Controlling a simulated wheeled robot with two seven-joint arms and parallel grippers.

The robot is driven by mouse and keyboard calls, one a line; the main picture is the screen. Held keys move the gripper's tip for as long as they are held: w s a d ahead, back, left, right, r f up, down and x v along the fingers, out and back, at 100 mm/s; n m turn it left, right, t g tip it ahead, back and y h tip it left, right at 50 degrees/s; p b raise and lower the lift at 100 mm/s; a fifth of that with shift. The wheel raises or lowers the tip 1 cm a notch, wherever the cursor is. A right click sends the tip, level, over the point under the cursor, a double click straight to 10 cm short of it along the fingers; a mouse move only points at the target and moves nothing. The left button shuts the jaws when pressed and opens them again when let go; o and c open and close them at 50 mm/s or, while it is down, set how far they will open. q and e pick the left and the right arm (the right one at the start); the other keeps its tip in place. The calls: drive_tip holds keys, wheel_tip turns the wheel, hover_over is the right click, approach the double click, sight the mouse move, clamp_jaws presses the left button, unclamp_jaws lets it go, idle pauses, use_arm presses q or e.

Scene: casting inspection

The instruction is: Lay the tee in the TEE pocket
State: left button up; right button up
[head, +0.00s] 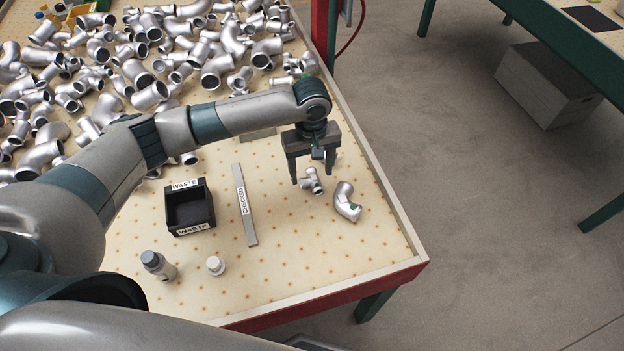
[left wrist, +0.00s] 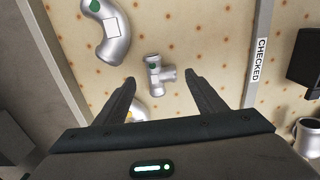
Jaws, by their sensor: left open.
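The tee (head: 312,181), a small silver pipe fitting, lies on the dotted table top right of the CHECKED strip. In the left wrist view the tee (left wrist: 158,75) has a green dot on one end and lies between the fingertips, apart from both. My left gripper (head: 311,178) is open above the tee, fingers pointing down. It also shows in the left wrist view (left wrist: 160,80). A silver elbow (head: 347,203) with a green mark lies just right of the tee. No TEE pocket is visible. My right gripper is not in view.
The CHECKED strip (head: 249,222) stands left of the tee, then the black WASTE bin (head: 173,218). Many silver fittings (head: 150,95) cover the back left. The front right table is clear, edged by a raised rim (head: 392,205).

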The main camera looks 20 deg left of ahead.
sight(310, 178)
use_arm(q)
drive_tip(key=f, duration=0.2)
drive_tip(key=f+p, duration=0.1)
drive_tip(key=shift+w+a, duration=0.1)
drive_tip(key=shift+a, duration=0.15)
drive_tip(key=shift+f, duration=0.5)
drive_tip(key=c, duration=1.5)
drive_tip(key=shift+r, duration=0.15)
drive_tip(key=shift+r+b, duration=0.3)
drive_tip(key=shift+r, duration=0.3)
wheel_tip(310, 178, up, 2)
drive_tip(key=shift+w+r+b, duration=0.1)
drive_tip(key=shift+r+b, duration=0.1)
drive_tip(key=shift+b, duration=0.25)
drive_tip(key=d+r+b, duration=0.1)
drive_tip(key=d+r, duration=0.1)
drive_tip(key=d, duration=0.1)
drive_tip(key=s+d+r, duration=0.1)
drive_tip(key=d+r, duration=0.2)
drive_tip(key=d, duration=0.1)
drive_tip(key=s+d+r+b, duration=0.1)
drive_tip(key=d+r, duration=0.1)
drive_tip(key=d, duration=0.2)
drive_tip(key=shift+s+d+r+b, duration=0.15)
drive_tip(key=shift+s+d+b, duration=0.05)
drive_tip(key=shift+d+b, duration=0.1)
